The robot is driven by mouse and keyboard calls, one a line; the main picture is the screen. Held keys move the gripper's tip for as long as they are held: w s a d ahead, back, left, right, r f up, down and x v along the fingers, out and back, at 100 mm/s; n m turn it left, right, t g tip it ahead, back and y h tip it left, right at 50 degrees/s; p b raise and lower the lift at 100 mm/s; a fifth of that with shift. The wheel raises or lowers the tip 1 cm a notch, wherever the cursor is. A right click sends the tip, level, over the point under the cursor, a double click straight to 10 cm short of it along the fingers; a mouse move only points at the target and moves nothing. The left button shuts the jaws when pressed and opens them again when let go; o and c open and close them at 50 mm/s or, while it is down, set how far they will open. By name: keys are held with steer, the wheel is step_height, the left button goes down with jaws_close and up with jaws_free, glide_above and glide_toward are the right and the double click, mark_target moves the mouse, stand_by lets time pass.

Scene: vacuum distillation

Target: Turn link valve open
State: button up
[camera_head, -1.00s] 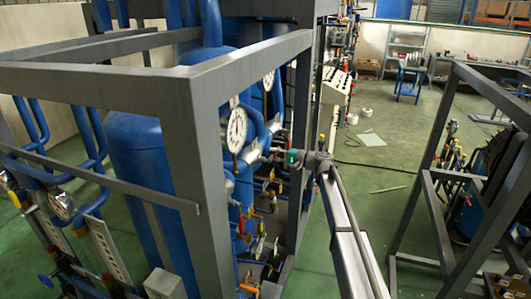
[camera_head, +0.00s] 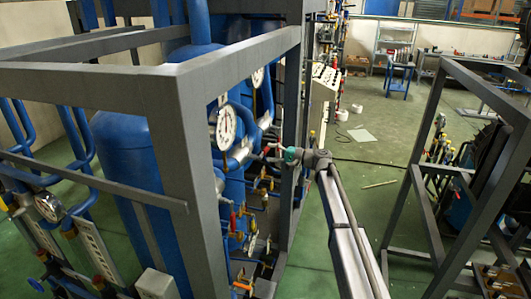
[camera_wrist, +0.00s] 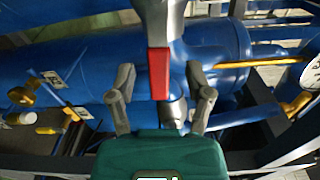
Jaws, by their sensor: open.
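In the wrist view a valve lever with a red end (camera_wrist: 159,73) and a grey upper part lies between the fingers of my gripper (camera_wrist: 163,88). The fingers are apart, one on each side of the red end, with gaps visible. I see no label marking it as the link valve. In the head view my gripper (camera_head: 272,151) is at the right side of the blue piping rig, right of a white dial gauge (camera_head: 225,127). The lever between the fingers is too small to make out there. A separate red valve handle (camera_head: 233,221) hangs lower down.
A grey steel frame (camera_head: 190,150) surrounds the blue tanks (camera_head: 137,170) close to my gripper. Yellow-handled valves (camera_wrist: 27,92) show at the left of the wrist view. Another steel frame (camera_head: 425,212) stands to the right, with green floor (camera_head: 365,195) between.

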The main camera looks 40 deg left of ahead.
steer(key=v, duration=0.9)
steer(key=shift+d, duration=0.1)
stand_by(0.3)
steer(key=s+d+f+t+h+b, duration=0.25)
steer(key=d+f, duration=0.45)
steer(key=d, duration=0.5)
steer(key=s+d+f+m+t+h+b, duration=0.1)
steer(key=s+d+f+h+b, duration=0.15)
steer(key=d+f, duration=0.75)
steer(key=s+d+f+t+h+b, duration=0.1)
steer(key=d+f+t+h+b, duration=0.25)
steer(key=d, duration=1.05)
steer(key=s+d+f+m+h+b, duration=0.1)
steer(key=s+d+f+h, duration=0.3)
steer(key=d, duration=1)
steer(key=s+d+f+m+h+b, duration=0.1)
steer(key=s+d+f+h+b, duration=0.3)
steer(key=d, duration=1)
steer(key=s+f, duration=0.3)
steer(key=s, duration=0.2)
steer(key=shift+s+f+g, duration=0.3)
steer(key=shift+s+g, duration=0.1)
steer(key=shift+h, duration=0.25)
